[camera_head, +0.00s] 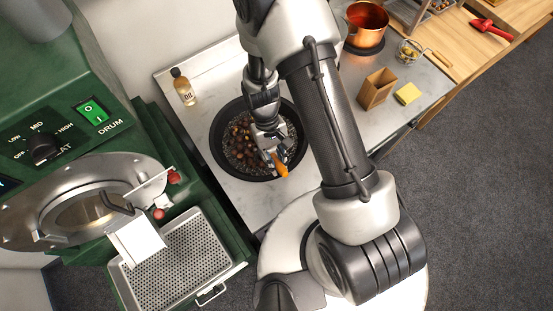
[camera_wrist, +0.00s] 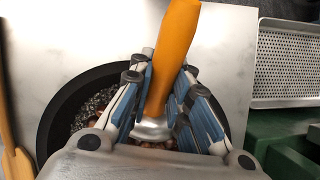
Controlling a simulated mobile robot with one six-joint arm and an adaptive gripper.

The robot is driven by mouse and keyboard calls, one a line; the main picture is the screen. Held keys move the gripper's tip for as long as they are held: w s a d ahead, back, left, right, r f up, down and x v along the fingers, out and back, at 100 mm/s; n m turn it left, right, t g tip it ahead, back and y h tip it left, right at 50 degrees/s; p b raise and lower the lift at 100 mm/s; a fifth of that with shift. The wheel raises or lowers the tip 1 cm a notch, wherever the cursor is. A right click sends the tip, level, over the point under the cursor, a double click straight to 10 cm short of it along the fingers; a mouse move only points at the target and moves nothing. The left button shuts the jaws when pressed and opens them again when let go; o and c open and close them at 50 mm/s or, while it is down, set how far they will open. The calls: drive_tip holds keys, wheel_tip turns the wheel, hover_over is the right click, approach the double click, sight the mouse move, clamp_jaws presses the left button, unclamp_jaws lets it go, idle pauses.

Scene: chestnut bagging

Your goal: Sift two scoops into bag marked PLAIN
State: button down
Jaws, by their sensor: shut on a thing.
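A wide black pan (camera_head: 217,150) sits on the metal counter, holding brown chestnuts (camera_head: 243,127) among dark grit. My gripper (camera_head: 270,150) is over the pan and shut on the orange handle (camera_head: 281,168) of a metal tool. In the wrist view the orange handle (camera_wrist: 178,45) stands between the blue-padded fingers, with its silver metal part (camera_wrist: 152,130) low over the chestnuts; the tool's working end is hidden. An open brown paper bag (camera_head: 377,88) stands on the counter to the right. No marking on it is readable.
An oil bottle (camera_head: 183,87) stands left of the pan. A copper pot (camera_head: 366,22), a wire strainer (camera_head: 408,52) and a yellow pad (camera_head: 408,94) are near the bag. The green roaster (camera_head: 95,60) with its perforated tray (camera_head: 182,262) is at left.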

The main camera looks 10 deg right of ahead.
drive_tip(key=w+f+t+b, duration=0.1)
drive_tip(key=f+b, duration=0.1)
drive_tip(key=w+f+b, duration=0.1)
drive_tip(key=f+b, duration=0.1)
drive_tip(key=f, duration=0.1)
drive_tip(key=w+f+t+b, duration=0.1)
drive_tip(key=f+b, duration=0.1)
drive_tip(key=f, duration=0.1)
drive_tip(key=shift+a+t+y, duration=0.3)
drive_tip(key=shift+t, duration=0.4)
drive_tip(key=w, duration=0.3)
drive_tip(key=w+a+f+b, duration=0.1)
drive_tip(key=shift+w, duration=0.25)
drive_tip(key=w, duration=0.1)
drive_tip(key=w+b, duration=0.1)
drive_tip(key=shift+w+a+r+t, duration=0.15)
drive_tip(key=shift+w+a+t, duration=0.05)
drive_tip(key=shift+w+t, duration=0.1)
drive_tip(key=shift+s+r+t+y+b, duration=0.3)
drive_tip(key=shift+r+t+b, duration=0.4)
drive_tip(key=shift+t+b, duration=0.3)
drive_tip(key=shift+t, duration=0.7)
drive_tip(key=shift+b+v, duration=1.7)
drive_tip(key=shift+v, duration=0.35)
drive_tip(key=shift+s+d, duration=0.1)
drive_tip(key=shift+s, duration=0.1)
drive_tip(key=shift+s+f+b, duration=0.1)
drive_tip(key=shift+f+b, duration=0.1)
drive_tip(key=shift+b, duration=0.6)
